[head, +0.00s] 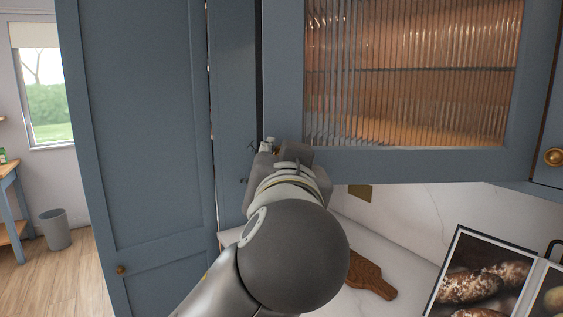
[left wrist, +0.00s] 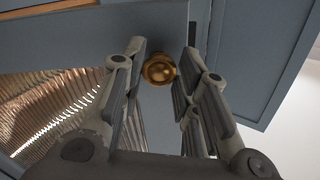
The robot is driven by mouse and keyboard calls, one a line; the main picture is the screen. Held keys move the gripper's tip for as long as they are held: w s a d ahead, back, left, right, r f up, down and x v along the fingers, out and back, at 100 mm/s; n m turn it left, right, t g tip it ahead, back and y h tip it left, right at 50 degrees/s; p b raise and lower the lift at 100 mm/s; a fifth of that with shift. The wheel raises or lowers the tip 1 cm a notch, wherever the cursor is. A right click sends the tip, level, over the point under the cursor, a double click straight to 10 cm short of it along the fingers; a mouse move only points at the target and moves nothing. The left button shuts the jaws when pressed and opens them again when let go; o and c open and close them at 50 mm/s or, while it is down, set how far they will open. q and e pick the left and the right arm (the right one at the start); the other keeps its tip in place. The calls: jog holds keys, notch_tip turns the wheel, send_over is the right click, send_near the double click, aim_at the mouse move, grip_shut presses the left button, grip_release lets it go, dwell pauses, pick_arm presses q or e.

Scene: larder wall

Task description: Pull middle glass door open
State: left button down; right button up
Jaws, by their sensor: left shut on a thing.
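The glass door (head: 285,75) has a blue-grey frame around a ribbed pane (head: 410,75) with warm-lit shelves behind it. Its lower left corner is hidden behind my left gripper (head: 277,148) in the head view. In the left wrist view, a round brass knob (left wrist: 158,70) on the door frame (left wrist: 90,40) sits between the two fingers of my left gripper (left wrist: 163,50), which is shut on it. The knob is hidden in the head view. My right gripper is in neither view.
A tall blue-grey cupboard (head: 140,130) stands at the left. Another door with a brass knob (head: 554,157) is at the right edge. Below are a white counter (head: 345,235), a wooden board (head: 370,275) and an open picture book (head: 480,275). A grey bin (head: 55,230) stands on the floor.

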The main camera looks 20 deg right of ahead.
pick_arm(q)
jog(key=c, duration=1.1)
grip_release()
send_near(283, 88)
jog(key=x, duration=0.5)
jog(key=shift+w, duration=0.1)
jog(key=shift+c, duration=0.2)
